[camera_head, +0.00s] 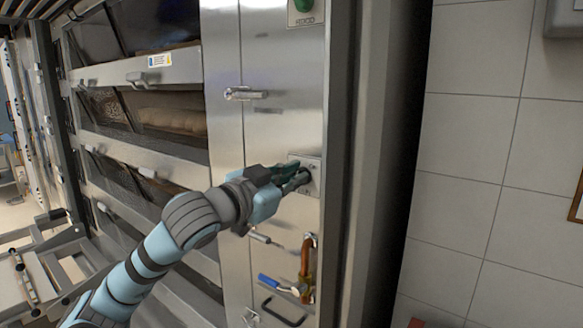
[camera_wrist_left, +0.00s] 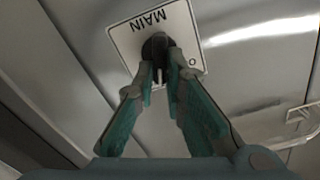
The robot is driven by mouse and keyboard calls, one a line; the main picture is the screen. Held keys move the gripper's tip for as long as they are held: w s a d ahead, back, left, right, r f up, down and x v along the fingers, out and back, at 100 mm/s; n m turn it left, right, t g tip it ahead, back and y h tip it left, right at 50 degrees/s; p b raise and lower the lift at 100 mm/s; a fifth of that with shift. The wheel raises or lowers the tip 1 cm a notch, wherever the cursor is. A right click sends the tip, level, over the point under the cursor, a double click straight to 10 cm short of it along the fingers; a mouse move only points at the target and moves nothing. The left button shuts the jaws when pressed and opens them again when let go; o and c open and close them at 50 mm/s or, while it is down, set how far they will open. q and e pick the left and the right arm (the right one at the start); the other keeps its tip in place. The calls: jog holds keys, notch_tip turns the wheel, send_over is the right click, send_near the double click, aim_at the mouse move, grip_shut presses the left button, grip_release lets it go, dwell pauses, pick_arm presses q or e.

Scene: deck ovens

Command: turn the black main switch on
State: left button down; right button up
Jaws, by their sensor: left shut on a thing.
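The black main switch (camera_wrist_left: 155,46) sits on a pale plate marked MAIN (camera_wrist_left: 178,22) in the left wrist view. In the head view its plate (camera_head: 314,178) is on the steel panel at the right of the oven, and the knob is mostly hidden by my gripper. My left gripper (camera_head: 298,176) reaches it from the left; its two fingers (camera_wrist_left: 160,75) are closed on the knob from both sides. An O mark shows on the plate beside the knob; the knob's exact angle is hard to tell. My right gripper is not in view.
A green button (camera_head: 303,5) is above on the same panel. Below are a copper pipe (camera_head: 307,257) with a blue-handled valve (camera_head: 270,282) and a black handle (camera_head: 284,312). Oven decks (camera_head: 170,112) with bread are at left. A tiled wall (camera_head: 480,150) is at right.

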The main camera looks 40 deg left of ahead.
pick_arm(q)
jog(key=m+p, duration=0.1)
jog(key=m, duration=0.1)
jog(key=m+p, duration=0.1)
jog(key=m, duration=0.1)
jog(key=shift+d+f+m+p, duration=0.1)
jog(key=shift+d+m+p, duration=0.1)
jog(key=shift+m+p, duration=0.15)
jog(key=shift+m, duration=0.25)
jog(key=c, duration=1.7)
grip_release()
jog(key=shift+o, duration=0.2)
notch_tip(320, 180, up, 10)
jog(key=shift+d+f, duration=0.1)
